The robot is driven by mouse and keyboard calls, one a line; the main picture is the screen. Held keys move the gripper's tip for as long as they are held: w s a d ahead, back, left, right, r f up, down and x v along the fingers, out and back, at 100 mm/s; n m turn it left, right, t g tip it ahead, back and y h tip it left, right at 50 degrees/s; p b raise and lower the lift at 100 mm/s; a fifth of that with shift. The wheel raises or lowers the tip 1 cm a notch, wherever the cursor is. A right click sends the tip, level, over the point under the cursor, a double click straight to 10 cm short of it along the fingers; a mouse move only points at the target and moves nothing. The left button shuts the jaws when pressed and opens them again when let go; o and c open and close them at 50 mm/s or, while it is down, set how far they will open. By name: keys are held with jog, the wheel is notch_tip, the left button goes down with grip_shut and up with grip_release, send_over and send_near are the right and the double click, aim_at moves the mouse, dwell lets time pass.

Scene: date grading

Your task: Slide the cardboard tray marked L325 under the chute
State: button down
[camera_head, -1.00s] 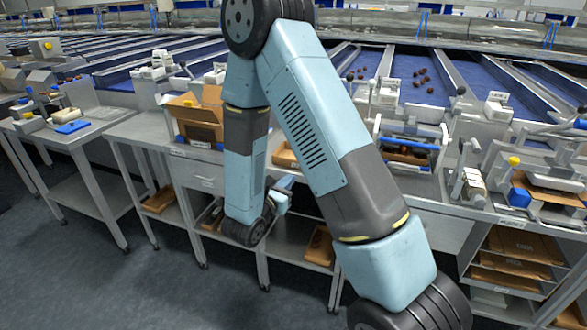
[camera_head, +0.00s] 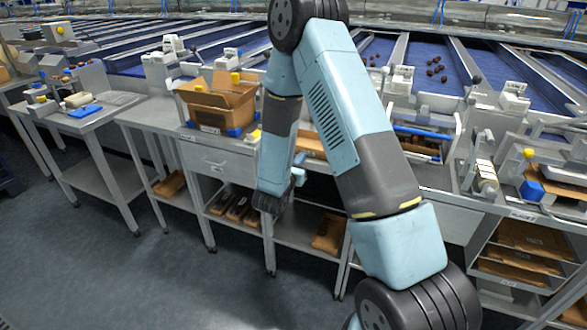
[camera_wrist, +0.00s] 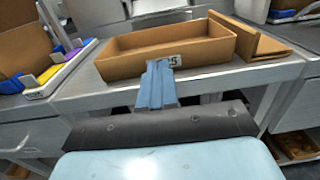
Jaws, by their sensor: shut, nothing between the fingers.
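An open, shallow cardboard tray (camera_wrist: 215,48) stands on a grey metal bench top in the wrist view. A pale label (camera_wrist: 173,62) on its near wall is partly covered by my fingers; only the end, looking like "25", shows, so I cannot read the full mark. My gripper (camera_wrist: 157,80) is shut and empty, just in front of that wall near the label; I cannot tell if it touches. In the head view my gripper (camera_head: 298,177) is at the bench front, and a brown tray edge (camera_head: 312,147) shows between my arm links. I cannot clearly identify the chute.
More cardboard (camera_wrist: 258,42) lies right of the tray in the wrist view. An open carton (camera_head: 215,105) stands left of my arm in the head view. Lower shelves hold brown trays. The floor in front is clear.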

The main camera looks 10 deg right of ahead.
aim_at(307, 150)
jog(key=shift+x, duration=1.8)
jog(key=shift+x, duration=1.7)
